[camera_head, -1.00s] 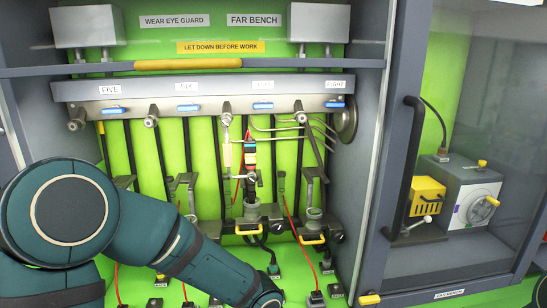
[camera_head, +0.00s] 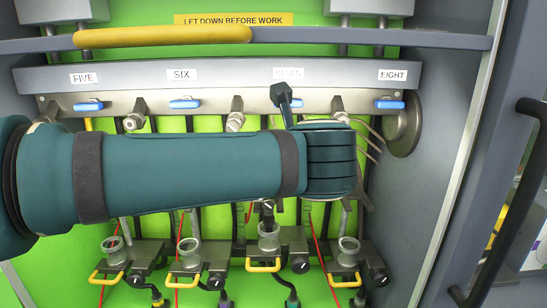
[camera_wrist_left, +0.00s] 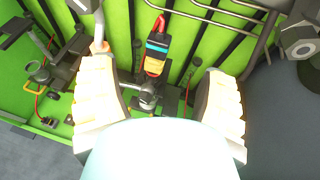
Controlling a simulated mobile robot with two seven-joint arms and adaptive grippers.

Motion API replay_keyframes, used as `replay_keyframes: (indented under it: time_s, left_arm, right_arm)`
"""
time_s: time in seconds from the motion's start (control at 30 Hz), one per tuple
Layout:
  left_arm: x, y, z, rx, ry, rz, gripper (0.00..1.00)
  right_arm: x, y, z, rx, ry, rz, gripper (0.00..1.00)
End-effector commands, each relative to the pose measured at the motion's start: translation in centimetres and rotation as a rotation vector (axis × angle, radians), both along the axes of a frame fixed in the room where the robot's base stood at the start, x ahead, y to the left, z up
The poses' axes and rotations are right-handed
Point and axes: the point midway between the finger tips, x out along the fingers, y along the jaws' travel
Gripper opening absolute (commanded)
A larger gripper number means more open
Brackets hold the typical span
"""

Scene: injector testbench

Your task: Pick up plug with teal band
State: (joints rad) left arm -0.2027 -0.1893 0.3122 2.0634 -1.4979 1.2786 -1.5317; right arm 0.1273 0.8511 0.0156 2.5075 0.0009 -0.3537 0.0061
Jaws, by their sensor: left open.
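In the left wrist view, a dark upright part with a teal-blue band (camera_wrist_left: 157,47) and red sections stands against the green wall. I cannot tell whether this is the plug itself or a fitting that carries it. My left gripper (camera_wrist_left: 158,68) is open, its two cream-padded fingers on either side of this part, with nothing held. I cannot judge the depth between them. In the head view my left arm crosses the middle and hides the gripper and most of the banded part. My right gripper is not in view.
In the head view, a grey rail (camera_head: 230,78) with blue valve handles runs above the arm. Several grey cups (camera_head: 268,236) with yellow handles stand below. A dark plug (camera_head: 292,299) is at the lower edge. A yellow-padded bar (camera_head: 165,37) crosses the top.

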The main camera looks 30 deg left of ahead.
Motion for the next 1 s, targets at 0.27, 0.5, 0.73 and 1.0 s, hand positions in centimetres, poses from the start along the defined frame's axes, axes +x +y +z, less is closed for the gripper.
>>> replay_keyframes:
  time_s: [0.27,0.5,0.73,1.0]
  left_arm:
    - [3.5,3.2,-2.0,-0.003,0.003,0.003,0.74]
    - [4.7,4.3,-2.5,-0.003,0.003,0.002,0.74]
    - [6.8,6.3,-3.7,-0.004,0.005,0.004,0.74]
    - [8.3,7.7,-4.3,-0.003,0.003,0.001,0.74]
  right_arm:
    - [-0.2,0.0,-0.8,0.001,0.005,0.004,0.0]
    - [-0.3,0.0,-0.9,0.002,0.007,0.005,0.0]
    - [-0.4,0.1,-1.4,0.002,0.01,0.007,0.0]
    - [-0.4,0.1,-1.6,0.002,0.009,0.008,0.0]
